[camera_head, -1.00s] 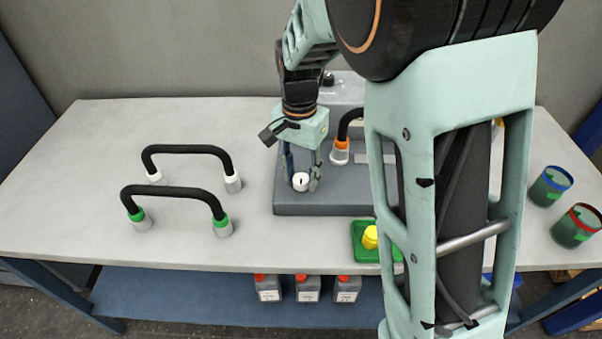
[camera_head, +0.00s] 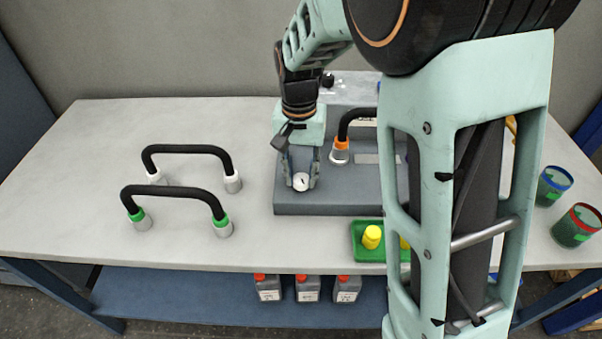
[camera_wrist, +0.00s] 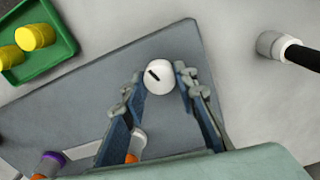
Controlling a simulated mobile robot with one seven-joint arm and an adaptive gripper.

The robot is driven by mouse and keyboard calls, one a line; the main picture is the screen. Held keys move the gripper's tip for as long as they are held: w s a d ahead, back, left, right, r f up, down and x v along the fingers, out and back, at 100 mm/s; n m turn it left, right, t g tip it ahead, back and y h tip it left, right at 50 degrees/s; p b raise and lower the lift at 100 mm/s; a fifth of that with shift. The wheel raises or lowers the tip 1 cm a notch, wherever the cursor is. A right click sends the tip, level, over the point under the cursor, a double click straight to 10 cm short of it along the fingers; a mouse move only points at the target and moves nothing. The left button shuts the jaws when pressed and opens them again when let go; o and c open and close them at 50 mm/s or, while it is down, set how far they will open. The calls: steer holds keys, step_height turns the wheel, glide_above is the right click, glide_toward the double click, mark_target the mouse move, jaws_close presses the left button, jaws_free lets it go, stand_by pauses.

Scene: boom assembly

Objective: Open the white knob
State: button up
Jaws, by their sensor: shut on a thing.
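The white knob (camera_head: 301,182) is round with a short black mark on its face. It sits on the front left of a grey base (camera_head: 340,205) on the table. My gripper (camera_head: 301,178) points down over it with one finger on each side. In the wrist view the knob (camera_wrist: 158,77) lies between the two blue-grey fingertips (camera_wrist: 159,88), and the gripper is shut on it. The black mark is tilted in the wrist view.
A black hose with an orange collar (camera_head: 341,148) stands right of my gripper on the base. A green tray (camera_head: 365,253) with yellow pieces lies in front. Two black handles (camera_head: 188,150) (camera_head: 172,190) stand at left. Two cups (camera_head: 552,187) (camera_head: 577,228) stand at right. My arm hides part of the base.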

mark_target(300, 178)
steer(key=shift+n, duration=1.9)
steer(key=o, duration=1.1)
steer(key=shift+o, duration=0.2)
step_height(300, 178, up, 12)
